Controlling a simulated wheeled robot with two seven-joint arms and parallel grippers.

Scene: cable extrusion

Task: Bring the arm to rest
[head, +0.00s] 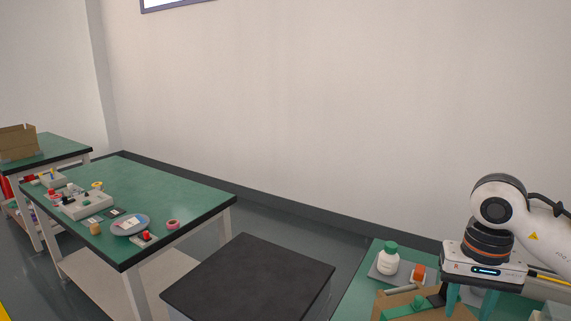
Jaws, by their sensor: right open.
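My right arm comes in from the right edge at the lower right. Its gripper (466,300) points down over the green table (360,283), with two green fingers set apart. The fingertips are close to the bottom edge of the picture, beside a brown box (395,302) with a green thing on it. I see nothing held between the fingers, though their lower ends are partly cut off. My left gripper is not in view.
A white bottle with a green cap (388,260) and an orange item (418,272) stand left of my right gripper. A black-topped stand (255,280) is in the middle. Another green table (165,190) with several small items is at left. A cardboard box (18,143) sits farther back.

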